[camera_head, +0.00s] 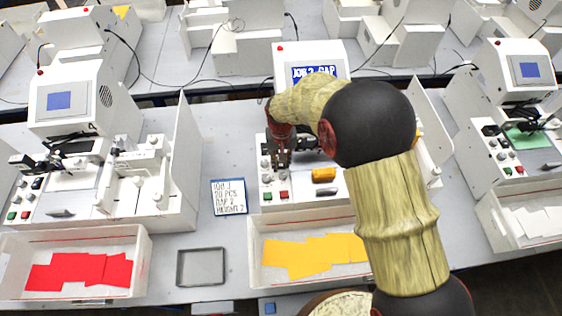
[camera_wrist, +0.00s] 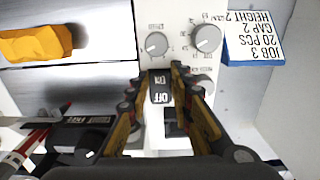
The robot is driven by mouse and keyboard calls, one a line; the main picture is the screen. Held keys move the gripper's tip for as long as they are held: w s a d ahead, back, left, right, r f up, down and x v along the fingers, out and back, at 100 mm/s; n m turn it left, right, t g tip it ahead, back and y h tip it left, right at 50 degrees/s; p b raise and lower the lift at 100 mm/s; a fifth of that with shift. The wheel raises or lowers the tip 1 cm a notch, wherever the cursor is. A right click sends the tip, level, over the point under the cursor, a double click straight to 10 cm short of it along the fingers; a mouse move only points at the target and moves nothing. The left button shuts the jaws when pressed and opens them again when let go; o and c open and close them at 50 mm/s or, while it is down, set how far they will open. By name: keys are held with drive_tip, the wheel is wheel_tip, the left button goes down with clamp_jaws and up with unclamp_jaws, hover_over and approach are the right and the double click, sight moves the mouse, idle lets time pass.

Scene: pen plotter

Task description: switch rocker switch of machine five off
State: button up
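The middle machine (camera_head: 290,55) stands under my arm; no machine number is readable. In the wrist view, a black rocker switch (camera_wrist: 161,88) with white ON and OFF lettering sits on its pale panel (camera_wrist: 178,15). ON is at the upper end in the picture and OFF at the lower; which end is pressed I cannot tell. My gripper (camera_wrist: 162,69) points at the panel, its fingertips a narrow gap apart, with the switch showing between them. Contact cannot be told. In the head view my gripper (camera_head: 279,158) is over the panel's left part, and the switch is hidden.
Two knobs (camera_wrist: 206,38) (camera_wrist: 156,44) are just beyond the fingertips. A job card (camera_head: 229,197) lies left of the machine. An orange block (camera_head: 323,175) sits on the machine. A bin of yellow sheets (camera_head: 255,275) stands in front, and an empty grey tray (camera_head: 180,268) lies left of it.

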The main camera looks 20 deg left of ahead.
clamp_jaws()
drive_tip(key=shift+w+a+r+g+h+p, duration=0.15)
drive_tip(key=shift+w+g+h+p, duration=0.15)
drive_tip(key=shift+g+p, duration=0.4)
drive_tip(key=shift+w+a+g+h+p, duration=0.1)
drive_tip(key=shift+w+g+h+p, duration=0.05)
drive_tip(key=shift+g+h+p, duration=0.65)
drive_tip(key=shift+o, duration=1.1)
unclamp_jaws()
drive_tip(key=shift+r, duration=0.1)
